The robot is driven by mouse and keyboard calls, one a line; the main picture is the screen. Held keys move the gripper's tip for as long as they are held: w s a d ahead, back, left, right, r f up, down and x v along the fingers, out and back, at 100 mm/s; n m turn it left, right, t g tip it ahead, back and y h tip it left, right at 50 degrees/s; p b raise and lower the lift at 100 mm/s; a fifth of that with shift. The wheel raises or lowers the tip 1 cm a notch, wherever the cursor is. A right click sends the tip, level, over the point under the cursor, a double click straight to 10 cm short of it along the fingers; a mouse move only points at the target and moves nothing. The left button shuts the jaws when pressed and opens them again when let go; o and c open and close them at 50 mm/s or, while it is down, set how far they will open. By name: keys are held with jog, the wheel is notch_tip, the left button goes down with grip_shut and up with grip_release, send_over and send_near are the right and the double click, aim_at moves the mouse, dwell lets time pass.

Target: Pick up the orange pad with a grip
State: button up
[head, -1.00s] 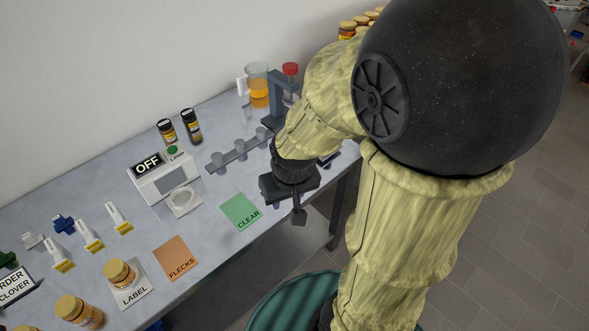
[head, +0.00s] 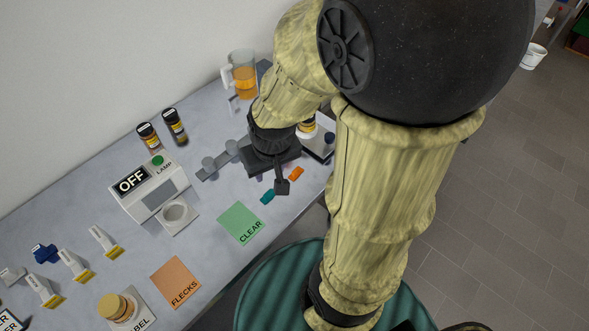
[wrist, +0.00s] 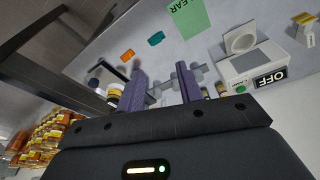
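The small orange pad (head: 296,174) lies flat on the grey bench near its front edge, just right of my gripper in the head view. It also shows in the wrist view (wrist: 127,55), beyond the fingertips. My gripper (head: 281,187) is above the bench, apart from the pad. In the wrist view my gripper (wrist: 161,78) has its two fingers spread with nothing held between them. A grip on the pad is too small to make out.
A teal pad (head: 267,196) lies close to the orange one. The green CLEAR card (head: 241,223), orange FLECKS card (head: 175,282) and lamp box (head: 150,188) are to the left. A grey rack (head: 222,160) and a jug (head: 242,75) stand behind. A jar (head: 307,127) stands at right.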

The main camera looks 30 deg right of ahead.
jog(key=n+g+b, duration=0.3)
jog(key=n+b, duration=0.2)
jog(key=n, duration=1.8)
send_over(297, 169)
notch_tip(297, 169, down, 7)
notch_tip(297, 169, down, 12)
jog(key=shift+f+p, duration=0.15)
jog(key=shift+p, duration=0.5)
